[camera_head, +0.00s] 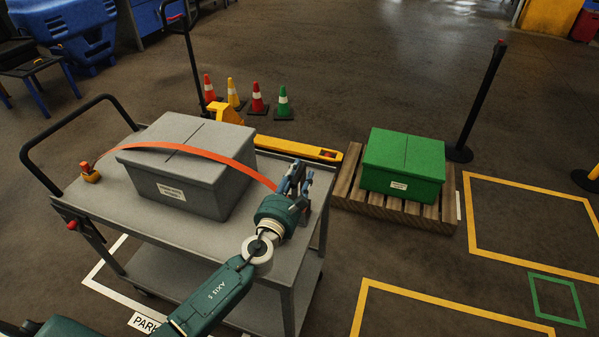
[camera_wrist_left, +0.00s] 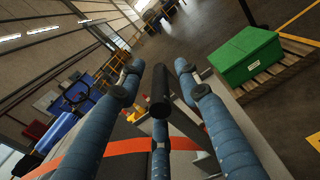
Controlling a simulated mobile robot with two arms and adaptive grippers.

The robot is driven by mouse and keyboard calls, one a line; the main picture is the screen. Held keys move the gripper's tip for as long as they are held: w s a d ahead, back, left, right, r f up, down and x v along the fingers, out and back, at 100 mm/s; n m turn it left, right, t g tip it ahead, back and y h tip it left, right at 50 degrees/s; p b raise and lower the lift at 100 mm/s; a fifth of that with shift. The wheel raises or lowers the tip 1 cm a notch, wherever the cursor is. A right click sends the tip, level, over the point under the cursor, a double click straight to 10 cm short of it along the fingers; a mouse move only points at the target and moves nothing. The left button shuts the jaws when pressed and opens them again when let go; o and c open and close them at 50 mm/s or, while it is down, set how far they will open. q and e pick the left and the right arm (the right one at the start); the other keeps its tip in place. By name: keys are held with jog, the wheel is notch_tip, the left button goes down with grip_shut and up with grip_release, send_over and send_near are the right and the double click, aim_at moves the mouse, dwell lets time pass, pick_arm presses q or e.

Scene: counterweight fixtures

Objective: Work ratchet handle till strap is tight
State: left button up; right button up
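A grey lidded box (camera_head: 190,165) sits on a grey cart (camera_head: 125,215). In the left wrist view the strap (camera_wrist_left: 128,147) passes behind the fingers. A black cylindrical grip (camera_wrist_left: 160,92), apparently the ratchet handle, stands between the blue fingers, with gaps visible around it. The left gripper is open. The ratchet body is mostly hidden behind the gripper. My right gripper is not in view.
A green box (camera_head: 403,165) sits on a wooden pallet (camera_head: 440,217) right of the cart. Several cones (camera_head: 258,98) and a yellow pallet jack (camera_head: 298,148) stand behind the cart. A black post (camera_head: 482,95) stands behind the pallet. Floor at right is clear.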

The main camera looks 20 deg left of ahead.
pick_arm(q)
jog(key=shift+w, duration=0.45)
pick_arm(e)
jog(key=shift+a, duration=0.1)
pick_arm(q)
grip_shut()
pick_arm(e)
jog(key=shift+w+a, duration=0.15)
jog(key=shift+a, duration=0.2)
